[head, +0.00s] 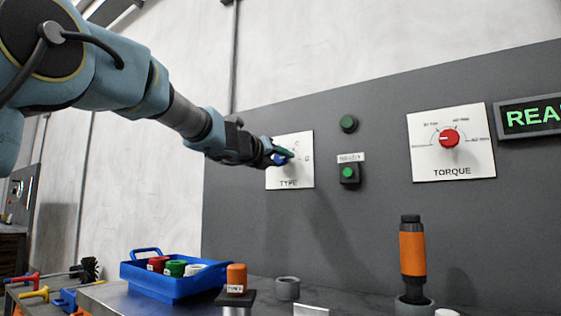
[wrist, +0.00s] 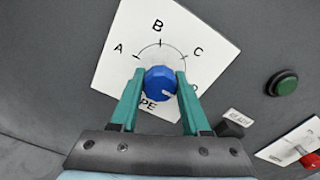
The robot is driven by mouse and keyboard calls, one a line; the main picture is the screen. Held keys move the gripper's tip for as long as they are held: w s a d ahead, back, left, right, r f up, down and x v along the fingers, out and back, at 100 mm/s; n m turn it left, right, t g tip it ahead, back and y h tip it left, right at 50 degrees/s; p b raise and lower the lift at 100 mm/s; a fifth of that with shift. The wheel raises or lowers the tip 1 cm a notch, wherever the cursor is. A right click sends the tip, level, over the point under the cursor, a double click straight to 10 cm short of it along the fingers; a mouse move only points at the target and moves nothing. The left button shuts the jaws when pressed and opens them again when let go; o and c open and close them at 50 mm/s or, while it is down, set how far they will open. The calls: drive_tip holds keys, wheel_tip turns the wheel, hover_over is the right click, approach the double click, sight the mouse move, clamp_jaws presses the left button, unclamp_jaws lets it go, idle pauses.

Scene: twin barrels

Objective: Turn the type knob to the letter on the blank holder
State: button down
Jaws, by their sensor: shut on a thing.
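The blue type knob (wrist: 160,79) sits on the white TYPE plate (wrist: 140,35). The plate's letters A, B and C show in the wrist view; a further mark at the right is partly hidden by a finger. A white mark on the knob's face is at its lower right. My gripper (wrist: 161,82) is shut on the knob, one teal finger on each side. In the head view my gripper (head: 286,157) covers much of the TYPE plate (head: 301,176). An orange blank (head: 236,274) stands on a dark holder (head: 236,298); its small label is too small to read.
Right of the plate are green buttons (head: 348,124) and a red torque knob (head: 449,138). A blue tray (head: 180,287) with coloured pieces stands on the bench below. An orange-handled tool (head: 412,252) stands upright in a grey ring at the right.

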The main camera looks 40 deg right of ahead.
drive_tip(key=shift+f, duration=0.1)
drive_tip(key=shift+c, duration=1.9)
unclamp_jaws()
drive_tip(key=shift+a, duration=0.1)
drive_tip(key=b+v, duration=0.1)
drive_tip(key=v, duration=0.9)
drive_tip(key=shift+a, duration=0.3)
drive_tip(key=shift+s, duration=0.1)
